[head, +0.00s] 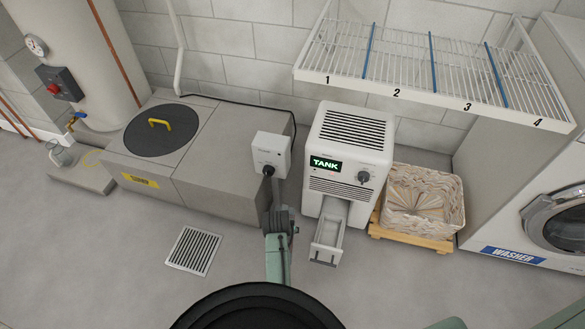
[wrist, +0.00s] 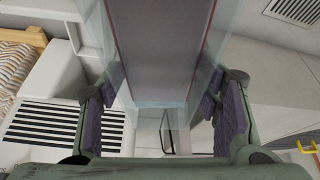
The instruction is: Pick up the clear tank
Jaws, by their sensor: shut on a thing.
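In the wrist view, the clear tank (wrist: 160,103), with pale bluish see-through walls, stands between the two purple-padded fingers of my gripper (wrist: 163,112), which is shut on it. The dehumidifier's display reads TANK. I cannot make out the tank in the head view; my arm and gripper may hide it.
A grey sump box with a round black lid (head: 160,130) and a white control box (head: 271,153) stand left. A laundry basket (head: 425,200) and washer (head: 550,220) are right. A wire shelf (head: 430,65) overhangs the back. The floor around the drain grate (head: 193,251) is clear.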

